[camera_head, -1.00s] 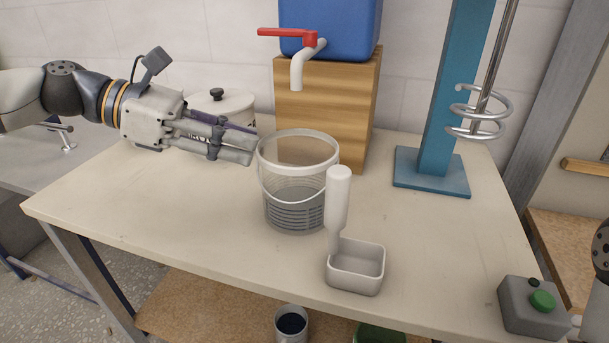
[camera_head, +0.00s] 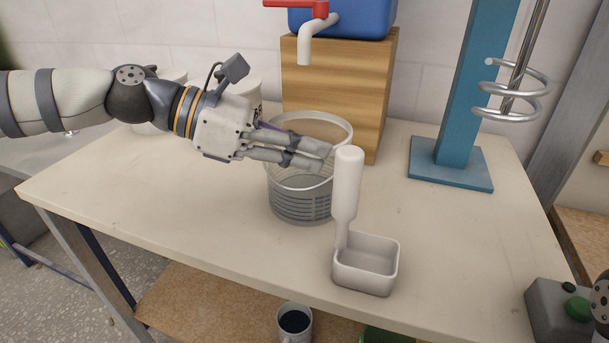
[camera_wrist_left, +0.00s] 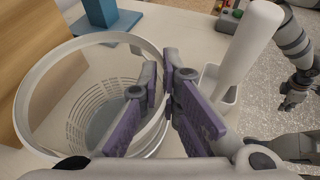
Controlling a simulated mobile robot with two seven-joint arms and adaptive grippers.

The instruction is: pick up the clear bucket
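The clear bucket (camera_head: 300,202) stands upright on the table, with a pale rim, see-through walls and a slotted grey lower part. My left gripper (camera_head: 322,158) reaches over it from the left and hides part of its rim and wall. In the left wrist view the bucket (camera_wrist_left: 38,90) fills the left side. The left fingers (camera_wrist_left: 163,72) are apart by a narrow gap, one over the bucket's inside and one outside, with the near rim passing between them. I cannot tell whether they touch it. My right gripper (camera_wrist_left: 287,100) shows small at the right; its fingers are unclear.
A white holder with an upright handle (camera_head: 347,185) stands close to the bucket's right. Behind are a wooden block (camera_head: 345,90) with a blue tank and tap, and white jars. A blue stand (camera_head: 450,165) with a metal coil is at right. The front-left tabletop (camera_head: 150,190) is clear.

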